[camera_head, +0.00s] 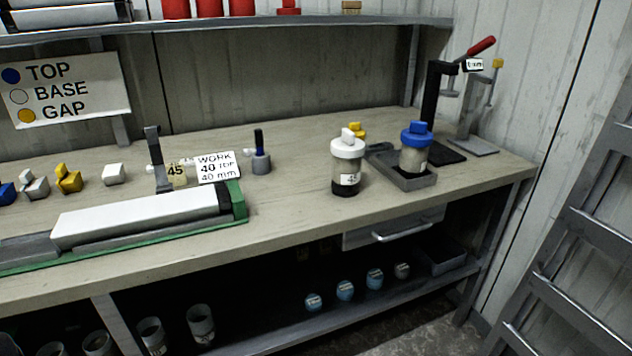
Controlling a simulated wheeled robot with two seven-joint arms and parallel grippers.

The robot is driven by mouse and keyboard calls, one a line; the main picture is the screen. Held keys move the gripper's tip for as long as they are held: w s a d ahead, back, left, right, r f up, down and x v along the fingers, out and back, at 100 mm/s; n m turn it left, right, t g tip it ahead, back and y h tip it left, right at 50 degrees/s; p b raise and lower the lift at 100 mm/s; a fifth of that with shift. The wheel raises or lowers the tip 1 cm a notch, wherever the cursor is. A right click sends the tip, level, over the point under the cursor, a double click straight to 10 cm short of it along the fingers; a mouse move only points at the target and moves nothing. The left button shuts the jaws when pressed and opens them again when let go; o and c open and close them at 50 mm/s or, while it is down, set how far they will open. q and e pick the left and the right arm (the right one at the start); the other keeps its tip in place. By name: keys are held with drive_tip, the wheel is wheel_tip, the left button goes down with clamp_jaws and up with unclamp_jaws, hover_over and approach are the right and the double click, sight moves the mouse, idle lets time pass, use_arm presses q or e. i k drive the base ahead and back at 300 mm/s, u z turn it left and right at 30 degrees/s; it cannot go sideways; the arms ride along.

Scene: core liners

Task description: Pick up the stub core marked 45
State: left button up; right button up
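A short clear cylinder with a white cap (347,150) and a dark lower part stands upright on the workbench, right of centre. Its small white label seems to read 45, though it is small. A second short cylinder with a blue cap (415,148) stands in a grey tray (407,181) to its right; no number is readable on it. A yellow tag marked 45 (176,173) stands further left beside a white WORK card (217,167). Neither of my grippers shows in this view.
The workbench (290,214) has clear room left of the white-capped cylinder. A long white core in a green-edged holder (140,218) lies at front left. A lever press with a red handle (480,46) stands at the right end. A shelf (230,31) hangs above.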

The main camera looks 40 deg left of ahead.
sight(346, 178)
drive_tip(key=u, duration=1.3)
